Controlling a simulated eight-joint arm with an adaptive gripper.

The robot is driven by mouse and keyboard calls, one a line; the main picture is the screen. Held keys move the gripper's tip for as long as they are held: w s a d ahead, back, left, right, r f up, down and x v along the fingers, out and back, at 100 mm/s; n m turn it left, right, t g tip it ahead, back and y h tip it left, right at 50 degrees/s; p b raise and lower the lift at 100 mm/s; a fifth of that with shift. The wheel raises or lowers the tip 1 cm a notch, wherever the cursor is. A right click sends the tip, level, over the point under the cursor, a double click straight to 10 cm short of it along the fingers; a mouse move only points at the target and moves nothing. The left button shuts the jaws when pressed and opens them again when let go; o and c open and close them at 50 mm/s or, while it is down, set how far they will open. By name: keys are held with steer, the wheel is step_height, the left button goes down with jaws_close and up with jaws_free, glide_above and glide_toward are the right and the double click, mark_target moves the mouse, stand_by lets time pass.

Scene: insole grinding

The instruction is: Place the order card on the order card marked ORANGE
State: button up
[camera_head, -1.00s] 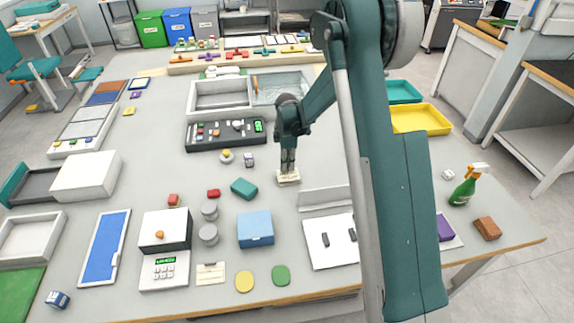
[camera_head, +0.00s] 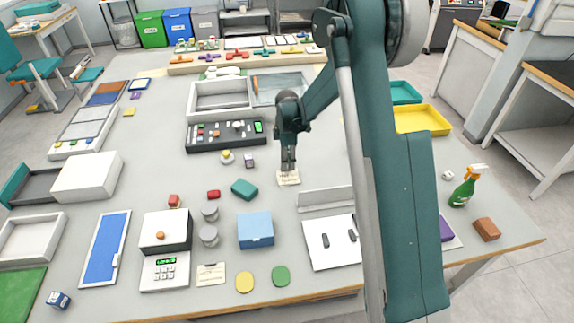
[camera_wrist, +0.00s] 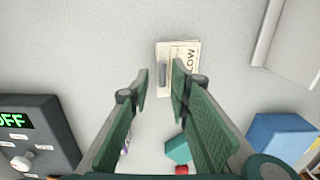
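A cream order card (camera_head: 289,179) lies on the table right of the control box. In the wrist view the card (camera_wrist: 188,52) shows letters ending in "LOW" and a grey raised grip (camera_wrist: 162,75). Its edges look doubled, but I cannot tell whether another card is beneath. My gripper (camera_head: 288,168) is over this card, pointing down. In the wrist view its fingers (camera_wrist: 161,70) are apart, with a gap around the grey grip and nothing clamped. Another cream card (camera_head: 211,273) lies near the front edge; its writing is unreadable. I see no readable ORANGE marking.
A control box (camera_head: 226,134) stands left of my gripper. A teal block (camera_head: 244,189), a blue box (camera_head: 256,230) and a white stand (camera_head: 326,199) are nearby. My arm hides part of the table's right side. Bare table lies directly around the card.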

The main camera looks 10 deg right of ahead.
step_height(320, 180, up, 11)
steer(key=shift+f+p, duration=0.15)
steer(key=shift+p, duration=0.15)
stand_by(0.5)
steer(key=s+d+r+m+t, duration=0.3)
steer(key=s+r+m, duration=0.5)
steer(key=s+r, duration=1.05)
steer(key=s+d+m+t, duration=0.1)
steer(key=s+m, duration=0.4)
steer(key=s, duration=0.8)
steer(key=s+d+r+m+t, duration=0.1)
steer(key=s+m, duration=0.4)
steer(key=s, duration=0.8)
steer(key=shift+d+t, duration=0.45)
steer(key=shift+t, duration=0.65)
